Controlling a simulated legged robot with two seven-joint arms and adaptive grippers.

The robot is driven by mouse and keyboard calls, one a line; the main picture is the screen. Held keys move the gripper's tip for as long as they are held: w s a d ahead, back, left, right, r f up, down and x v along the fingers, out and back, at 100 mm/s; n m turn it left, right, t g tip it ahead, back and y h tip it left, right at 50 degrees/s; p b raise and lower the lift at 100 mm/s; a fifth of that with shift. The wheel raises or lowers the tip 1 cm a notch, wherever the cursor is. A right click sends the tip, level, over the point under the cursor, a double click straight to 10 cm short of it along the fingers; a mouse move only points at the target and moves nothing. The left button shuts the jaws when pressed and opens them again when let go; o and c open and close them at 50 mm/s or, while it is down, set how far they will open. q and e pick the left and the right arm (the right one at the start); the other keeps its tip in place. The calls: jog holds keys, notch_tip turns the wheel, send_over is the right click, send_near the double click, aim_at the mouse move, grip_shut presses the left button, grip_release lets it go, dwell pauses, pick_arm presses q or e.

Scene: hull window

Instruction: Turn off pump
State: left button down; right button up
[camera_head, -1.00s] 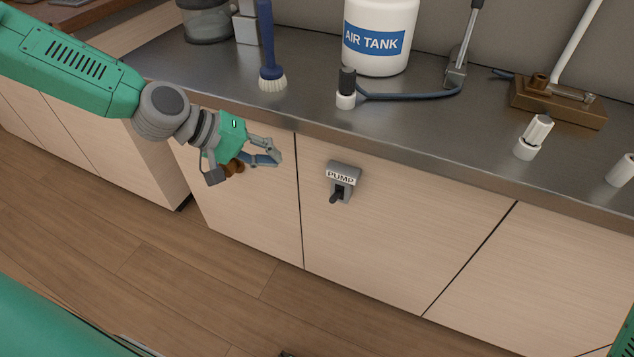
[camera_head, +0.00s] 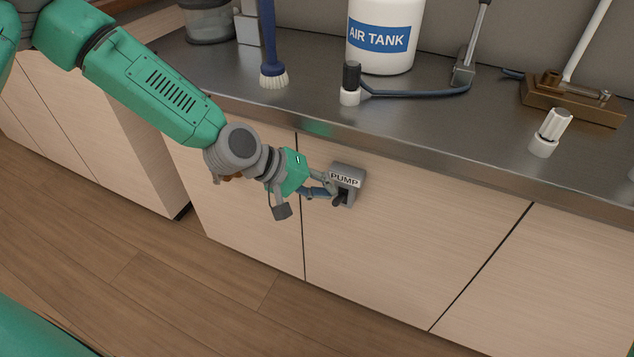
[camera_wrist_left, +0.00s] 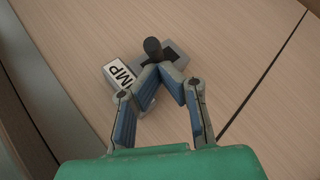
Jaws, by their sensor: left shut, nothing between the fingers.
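The grey pump switch box (camera_head: 351,174), labelled PUMP, is fixed to the wooden cabinet front below the counter edge. Its dark lever (camera_head: 340,201) points down and outward. My left gripper (camera_head: 331,187) is shut and empty, with its fingertips close to the left side of the switch. In the left wrist view the closed fingertips (camera_wrist_left: 160,70) lie in front of the switch box (camera_wrist_left: 182,56), just below the round dark lever end (camera_wrist_left: 153,46). They hide part of the box and label. I cannot tell whether they touch the lever. My right gripper is not in view.
The metal counter (camera_head: 300,105) overhangs the cabinet just above the switch. On it stand a white air tank (camera_head: 383,38), a blue brush (camera_head: 270,50), a hose (camera_head: 420,94), a brown-based device (camera_head: 570,100) and a white knob (camera_head: 551,132). The cabinet front right of the switch is clear.

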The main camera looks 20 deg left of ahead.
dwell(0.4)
pick_arm(q)
jog(key=shift+s+f+t+b, duration=0.1)
jog(key=shift+t+b, duration=0.2)
jog(key=shift+b, duration=0.1)
jog(key=shift+s+f+t+b, duration=0.1)
jog(key=shift+f+t+b, duration=0.05)
jog(key=shift+t+b, duration=0.15)
jog(key=m+t+b, duration=0.1)
jog(key=b, duration=0.1)
jog(key=s+f+t+b, duration=0.1)
jog(key=shift+f+m+t+h+b, duration=0.25)
jog(key=shift+m+t+h+b, duration=0.05)
jog(key=shift+m+h+b, duration=0.1)
jog(key=shift+r, duration=0.1)
jog(key=shift+r+p, duration=0.65)
jog(key=shift+p, duration=0.05)
